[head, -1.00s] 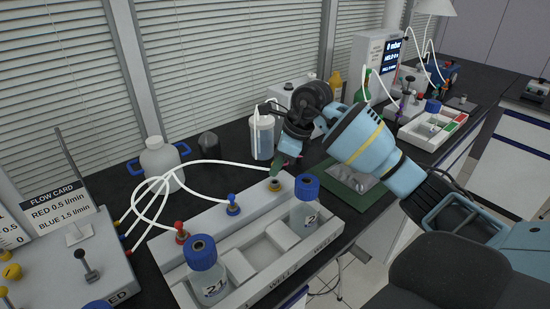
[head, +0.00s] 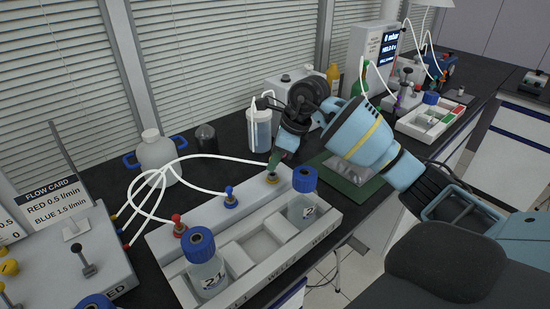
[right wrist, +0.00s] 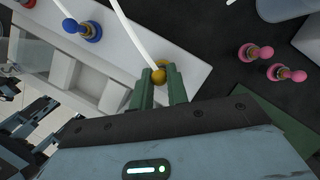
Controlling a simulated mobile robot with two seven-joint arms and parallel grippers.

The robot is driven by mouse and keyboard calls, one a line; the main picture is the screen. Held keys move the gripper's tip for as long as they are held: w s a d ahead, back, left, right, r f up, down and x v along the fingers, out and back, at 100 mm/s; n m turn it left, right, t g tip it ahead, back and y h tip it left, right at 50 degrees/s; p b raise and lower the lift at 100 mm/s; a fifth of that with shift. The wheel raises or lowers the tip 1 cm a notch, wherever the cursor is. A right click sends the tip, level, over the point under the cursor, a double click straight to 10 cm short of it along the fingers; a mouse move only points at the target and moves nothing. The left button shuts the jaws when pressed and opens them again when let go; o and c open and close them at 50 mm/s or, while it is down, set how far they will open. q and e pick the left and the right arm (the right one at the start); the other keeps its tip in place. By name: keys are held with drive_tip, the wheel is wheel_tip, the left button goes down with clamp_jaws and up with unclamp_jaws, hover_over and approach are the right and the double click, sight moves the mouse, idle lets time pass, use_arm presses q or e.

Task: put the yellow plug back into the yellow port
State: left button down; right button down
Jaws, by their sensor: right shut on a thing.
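My right gripper (head: 273,163) has green fingertips and reaches down at the far end of the white well block (head: 318,238). It is shut on the yellow plug (right wrist: 159,77), which has a white tube running from it. The yellow port (head: 271,180) is directly below the fingertips; in the right wrist view part of its yellow ring (right wrist: 161,63) shows behind the plug. The fingers partly hide the plug, so I cannot tell whether it is seated. My left gripper is not in view.
Red (head: 180,227) and blue (head: 230,199) plugs sit in the same block. Blue-capped bottles (head: 204,265) and (head: 302,200) stand in its wells. A clear bottle (head: 259,130) is behind the gripper. Two pink connectors (right wrist: 257,52) lie on the bench.

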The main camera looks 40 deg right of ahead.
drive_tip(key=shift+f, duration=1)
idle(1.2)
drive_tip(key=c, duration=1.3)
unclamp_jaws()
drive_tip(key=v, duration=0.8)
drive_tip(key=shift+b, duration=0.3)
drive_tip(key=shift+w, duration=0.1)
